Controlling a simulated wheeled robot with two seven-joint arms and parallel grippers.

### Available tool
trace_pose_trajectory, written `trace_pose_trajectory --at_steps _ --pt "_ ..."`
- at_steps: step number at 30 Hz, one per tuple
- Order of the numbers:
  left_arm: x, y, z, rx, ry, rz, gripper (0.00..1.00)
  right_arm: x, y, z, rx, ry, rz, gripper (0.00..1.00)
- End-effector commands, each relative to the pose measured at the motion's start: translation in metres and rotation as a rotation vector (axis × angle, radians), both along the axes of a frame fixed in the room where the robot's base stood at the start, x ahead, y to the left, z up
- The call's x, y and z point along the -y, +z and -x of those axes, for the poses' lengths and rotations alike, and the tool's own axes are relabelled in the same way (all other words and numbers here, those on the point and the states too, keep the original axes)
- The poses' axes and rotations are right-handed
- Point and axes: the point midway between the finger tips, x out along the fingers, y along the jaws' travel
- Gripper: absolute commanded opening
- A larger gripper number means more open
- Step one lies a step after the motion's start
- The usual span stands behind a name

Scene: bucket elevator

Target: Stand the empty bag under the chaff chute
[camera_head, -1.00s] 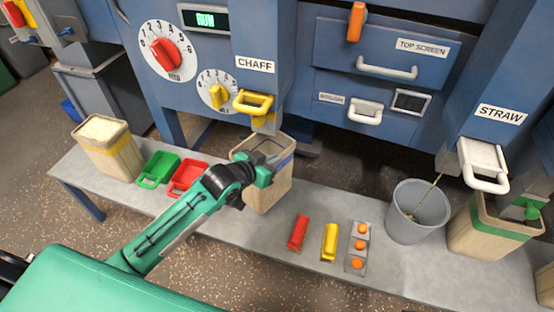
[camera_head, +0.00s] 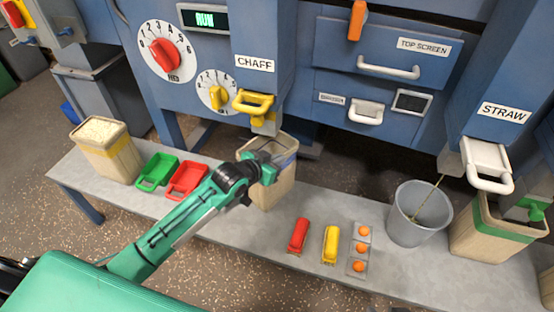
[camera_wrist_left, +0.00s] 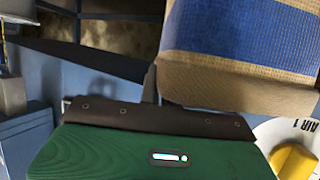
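The bag with the blue band (camera_head: 283,184) stands upright and open on the bench, just below and in front of the chaff chute (camera_head: 265,119). My left gripper (camera_head: 280,162) is at this bag's rim. In the left wrist view the bag (camera_wrist_left: 245,35) fills the upper right. One dark finger (camera_wrist_left: 150,86) lies against its rim edge; the other finger is hidden. The gripper appears shut on the bag's wall. A green part at the far right, seemingly my right gripper (camera_head: 534,209), is by the green-banded bag (camera_head: 487,236); its fingers are unclear.
A filled yellow-banded bag (camera_head: 106,150) and green (camera_head: 157,171) and red (camera_head: 187,181) scoops are left. The yellow chute handle (camera_head: 253,102) hangs close above the bag.

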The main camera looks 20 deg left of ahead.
Motion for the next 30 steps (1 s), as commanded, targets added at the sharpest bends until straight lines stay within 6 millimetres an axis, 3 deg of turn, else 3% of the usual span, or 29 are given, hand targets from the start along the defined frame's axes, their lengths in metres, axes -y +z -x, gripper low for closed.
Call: trace_pose_trajectory --at_steps 1,3,5,17,30 --pt "0.0 -0.002 0.0 0.0 0.0 0.0 0.0 0.0 0.0 0.0 -0.001 -0.001 0.001 0.36" --pt "0.0 -0.002 0.0 0.0 0.0 0.0 0.18 0.0 0.0 0.0 -0.002 0.0 0.001 0.36" --pt "0.0 -0.002 0.0 -0.001 0.0 0.0 0.26 0.0 0.0 0.0 -0.001 -0.001 0.001 0.36" --pt "-0.003 0.004 0.006 -0.002 0.0 -0.001 0.26 0.0 0.002 0.001 -0.005 -0.001 0.001 0.36" --pt "-0.035 0.037 0.077 -0.001 -0.001 -0.003 0.26 0.03 0.012 0.022 -0.178 -0.041 0.08 0.36"
